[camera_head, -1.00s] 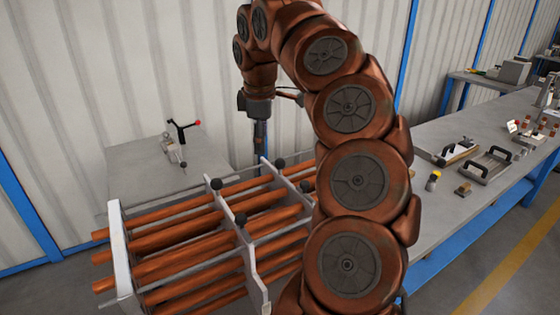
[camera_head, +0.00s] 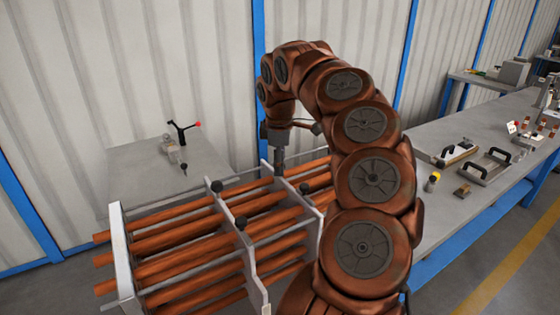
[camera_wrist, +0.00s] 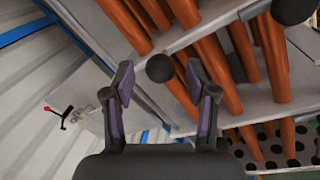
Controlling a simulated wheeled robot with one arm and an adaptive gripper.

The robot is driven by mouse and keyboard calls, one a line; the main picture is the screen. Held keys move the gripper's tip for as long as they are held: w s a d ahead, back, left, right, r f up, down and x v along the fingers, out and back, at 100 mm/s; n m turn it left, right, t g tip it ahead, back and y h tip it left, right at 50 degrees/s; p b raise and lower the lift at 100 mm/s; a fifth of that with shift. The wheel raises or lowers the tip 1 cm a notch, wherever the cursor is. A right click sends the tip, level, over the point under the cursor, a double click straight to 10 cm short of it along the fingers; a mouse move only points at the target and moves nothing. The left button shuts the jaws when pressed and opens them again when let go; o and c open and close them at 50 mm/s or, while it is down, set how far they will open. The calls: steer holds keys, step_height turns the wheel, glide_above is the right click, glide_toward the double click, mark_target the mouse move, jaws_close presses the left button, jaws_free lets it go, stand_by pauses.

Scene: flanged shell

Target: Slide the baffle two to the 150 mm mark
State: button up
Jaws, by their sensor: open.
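Copper rods (camera_head: 185,245) run through upright pale plates. One baffle plate (camera_head: 250,262) carries two black ball knobs (camera_head: 217,187). A second baffle plate (camera_head: 292,190), farther right, shows one knob (camera_head: 304,188); its back knob is hidden at my gripper. I cannot read which is baffle two, nor any 150 mm mark. My gripper (camera_head: 280,168) points down at the back of the right baffle. In the wrist view my gripper (camera_wrist: 165,80) is open, with a black knob (camera_wrist: 160,68) showing between its fingertips. I see no contact.
A white end plate (camera_head: 121,258) closes the left end. A grey table (camera_head: 160,180) with a clamp tool (camera_head: 177,146) stands behind left. A long bench (camera_head: 450,210) with fixtures lies right. A perforated plate (camera_wrist: 265,148) shows in the wrist view. My arm hides the right end.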

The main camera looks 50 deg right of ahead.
steer(key=shift+f, duration=0.4)
jaws_close()
stand_by(0.5)
